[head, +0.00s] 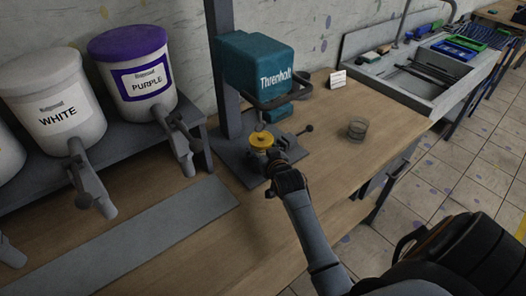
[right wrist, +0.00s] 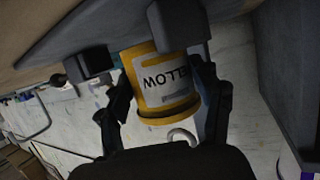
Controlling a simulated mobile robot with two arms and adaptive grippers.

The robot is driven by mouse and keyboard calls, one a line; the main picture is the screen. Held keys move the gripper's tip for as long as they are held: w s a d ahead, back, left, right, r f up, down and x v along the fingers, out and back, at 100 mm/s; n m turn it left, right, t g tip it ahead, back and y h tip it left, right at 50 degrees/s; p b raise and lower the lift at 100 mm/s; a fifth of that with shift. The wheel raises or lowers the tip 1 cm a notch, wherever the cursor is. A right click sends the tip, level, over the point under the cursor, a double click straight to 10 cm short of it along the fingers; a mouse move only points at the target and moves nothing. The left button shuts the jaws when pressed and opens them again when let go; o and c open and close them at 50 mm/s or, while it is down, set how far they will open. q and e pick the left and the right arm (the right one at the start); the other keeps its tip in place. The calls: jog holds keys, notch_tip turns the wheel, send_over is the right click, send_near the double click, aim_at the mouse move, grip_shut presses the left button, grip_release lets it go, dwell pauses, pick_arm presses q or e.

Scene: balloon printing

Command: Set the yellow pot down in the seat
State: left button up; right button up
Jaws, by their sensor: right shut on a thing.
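The yellow pot (head: 262,141) is at the base of the teal press (head: 262,72), under its head. In the right wrist view the yellow pot (right wrist: 165,88), with a white label, sits between the two fingers. My right gripper (head: 276,160) is shut on it from the near side. The press's dark base plate (head: 237,158) lies around and under the pot. I cannot tell whether the pot touches the seat, as the gripper hides its lower part. My left gripper is not in view.
White (head: 56,100) and purple (head: 133,72) buckets stand on a shelf at left. A grey sink (head: 420,80) is farther right.

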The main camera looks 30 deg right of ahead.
jog(key=shift+f, duration=0.55)
jog(key=o, duration=1.3)
jog(key=shift+f, duration=0.1)
jog(key=shift+s+r, duration=0.15)
jog(key=shift+r, duration=0.65)
jog(key=b+v, duration=0.1)
jog(key=v, duration=1)
jog(key=shift+s+a+r, duration=0.1)
jog(key=shift+s+a, duration=0.05)
jog(key=shift+s, duration=0.2)
